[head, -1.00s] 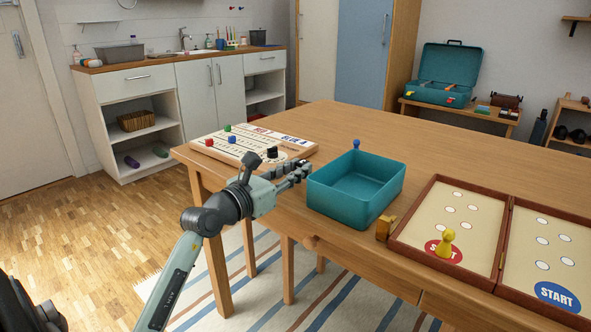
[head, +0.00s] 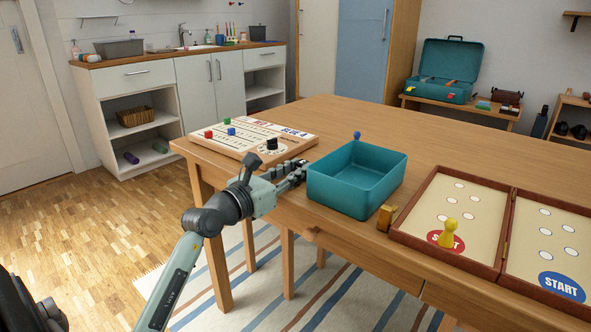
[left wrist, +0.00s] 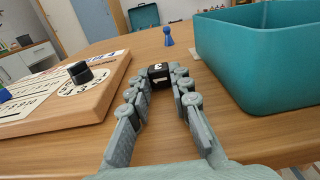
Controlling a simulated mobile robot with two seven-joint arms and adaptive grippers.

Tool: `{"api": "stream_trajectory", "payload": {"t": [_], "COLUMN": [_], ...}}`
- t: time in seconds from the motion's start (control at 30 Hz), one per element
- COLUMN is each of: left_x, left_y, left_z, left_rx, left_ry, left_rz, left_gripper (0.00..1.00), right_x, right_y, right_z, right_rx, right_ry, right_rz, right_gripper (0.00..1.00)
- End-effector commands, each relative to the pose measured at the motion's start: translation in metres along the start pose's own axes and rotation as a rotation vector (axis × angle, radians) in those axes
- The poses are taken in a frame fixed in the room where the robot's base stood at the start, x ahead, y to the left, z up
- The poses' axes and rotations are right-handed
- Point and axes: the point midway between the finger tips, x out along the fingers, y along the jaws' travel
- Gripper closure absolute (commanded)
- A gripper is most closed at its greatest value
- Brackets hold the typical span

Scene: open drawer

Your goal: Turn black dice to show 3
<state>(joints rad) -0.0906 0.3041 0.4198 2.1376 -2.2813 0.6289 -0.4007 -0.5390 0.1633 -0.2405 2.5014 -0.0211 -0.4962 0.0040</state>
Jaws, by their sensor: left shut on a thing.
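The black dice (left wrist: 160,75) sits between the fingertips of my left gripper in the left wrist view, with pale marks on its top and front faces. One mark looks like a numeral, but I cannot read it surely. My left gripper (head: 300,170) is at the near edge of the table, between the game board and the teal bin. It is shut on the dice, and both fingers touch its sides in the left wrist view (left wrist: 161,80). In the head view I cannot make out the dice apart from the dark fingers. My right gripper is not in view.
A game board (head: 215,147) with coloured cubes and a black knob (head: 272,143) lies left of the gripper. A teal bin (head: 345,190) stands close on its right, with a blue pawn (head: 357,135) behind. A wooden folding board (head: 405,225) bears a yellow pawn (head: 449,235).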

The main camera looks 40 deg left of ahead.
Motion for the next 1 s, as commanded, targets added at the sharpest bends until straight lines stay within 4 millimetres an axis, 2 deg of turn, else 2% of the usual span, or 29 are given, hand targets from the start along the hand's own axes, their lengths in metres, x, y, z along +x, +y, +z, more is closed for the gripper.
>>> {"api": "stream_trajectory", "payload": {"t": [0.27, 0.3, 0.47, 0.8, 0.87, 1.0], "left_x": [0.000, 0.000, 0.000, -0.002, -0.007, -0.030], "left_y": [0.000, 0.000, 0.000, 0.000, 0.000, 0.000], "left_z": [0.000, 0.000, 0.000, -0.001, -0.001, -0.002], "left_rx": [0.000, 0.000, 0.000, 0.000, 0.000, 0.002], "left_ry": [0.000, 0.000, 0.000, 0.001, 0.002, 0.004], "left_rz": [0.000, 0.000, 0.000, 0.000, 0.001, 0.001], "left_gripper": [0.95, 0.77, 0.57, 0.56, 0.56, 0.56], "right_x": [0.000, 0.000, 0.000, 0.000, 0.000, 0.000], "right_y": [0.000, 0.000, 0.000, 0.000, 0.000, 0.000], "right_z": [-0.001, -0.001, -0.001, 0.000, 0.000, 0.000], "right_rx": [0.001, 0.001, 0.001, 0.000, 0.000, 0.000], "right_ry": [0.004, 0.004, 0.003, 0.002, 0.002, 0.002], "right_rz": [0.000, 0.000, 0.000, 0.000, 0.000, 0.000], "right_gripper": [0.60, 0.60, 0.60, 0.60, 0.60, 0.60]}}
